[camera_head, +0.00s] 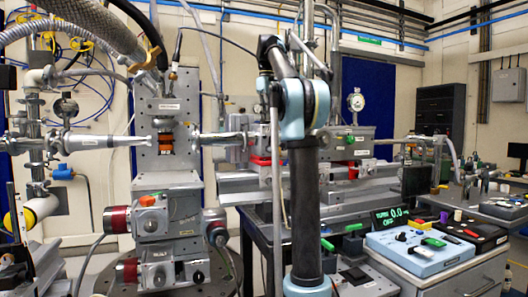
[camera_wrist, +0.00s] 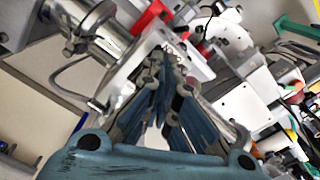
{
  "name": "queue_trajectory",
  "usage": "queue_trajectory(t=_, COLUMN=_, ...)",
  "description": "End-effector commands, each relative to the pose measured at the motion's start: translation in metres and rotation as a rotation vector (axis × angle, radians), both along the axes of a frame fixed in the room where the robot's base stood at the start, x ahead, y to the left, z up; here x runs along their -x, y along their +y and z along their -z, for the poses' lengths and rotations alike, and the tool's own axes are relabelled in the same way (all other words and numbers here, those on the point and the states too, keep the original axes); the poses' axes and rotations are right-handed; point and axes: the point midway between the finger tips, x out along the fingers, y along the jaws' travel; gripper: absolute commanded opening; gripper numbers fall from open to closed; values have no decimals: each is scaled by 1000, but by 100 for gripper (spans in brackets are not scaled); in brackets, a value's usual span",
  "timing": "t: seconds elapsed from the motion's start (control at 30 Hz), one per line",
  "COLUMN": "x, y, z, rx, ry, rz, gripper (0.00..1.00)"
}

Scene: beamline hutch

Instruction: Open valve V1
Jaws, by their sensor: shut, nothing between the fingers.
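No V1 label can be read in either view, so I cannot tell which part is valve V1. In the wrist view, a red handle (camera_wrist: 150,18) lies beside a metal pipe fitting and a pale block. A red part (camera_head: 262,160) also shows on the beamline in the head view, left of my arm; I cannot tell if it is the same one. My gripper (camera_wrist: 168,60) is shut and empty in the wrist view, its tips close to the pale block; contact cannot be judged. In the head view my arm hides the gripper.
A green part (camera_wrist: 298,28) shows at the upper right of the wrist view. In the head view, a blue control box (camera_head: 420,252) and a lit readout (camera_head: 397,217) stand on the right bench. A steel instrument column (camera_head: 165,200) stands left. Pipes and hoses crowd the area.

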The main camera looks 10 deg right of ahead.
Motion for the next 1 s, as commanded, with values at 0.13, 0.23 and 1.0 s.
queue_trajectory(t=0.13, x=0, y=0, z=2, rx=0, ry=0, rz=0, gripper=0)
queue_trajectory(t=0.23, x=0, y=0, z=3, rx=0, ry=0, rz=0, gripper=0)
queue_trajectory(t=1.0, x=0, y=0, z=-16, rx=0, ry=0, rz=0, gripper=0)
